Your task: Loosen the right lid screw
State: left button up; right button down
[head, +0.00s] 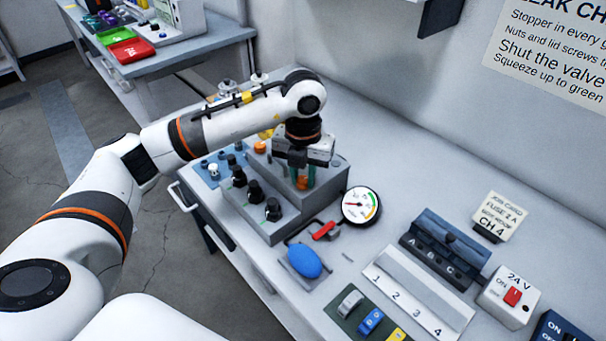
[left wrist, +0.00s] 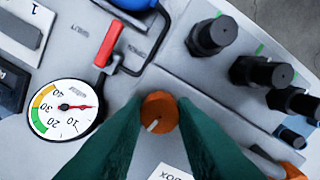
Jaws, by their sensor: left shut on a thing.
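The right lid screw (head: 302,184) is an orange round knob on the grey box (head: 325,192). It also shows in the left wrist view (left wrist: 158,108), with a pale mark on its top. My left gripper (head: 304,180) points down over the box, with its green fingers shut on this screw from both sides. In the left wrist view the fingertips (left wrist: 158,122) touch the knob's sides. Another orange knob (head: 260,147) is on the box's far left part. My right gripper is not in view.
Black knobs (head: 273,209) stand in a row left of the box. A dial gauge (head: 360,205), a red valve handle (head: 325,231) and a blue bulb (head: 304,261) lie in front and to the right. Fuse holders (head: 437,248) and a switch (head: 510,297) are farther right.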

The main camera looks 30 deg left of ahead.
aim_at(303, 180)
pick_arm(q)
jog(key=shift+n, duration=0.7)
jog(key=o, duration=1)
jog(key=shift+r, duration=0.1)
notch_tip(303, 180, up, 12)
dwell(0.4)
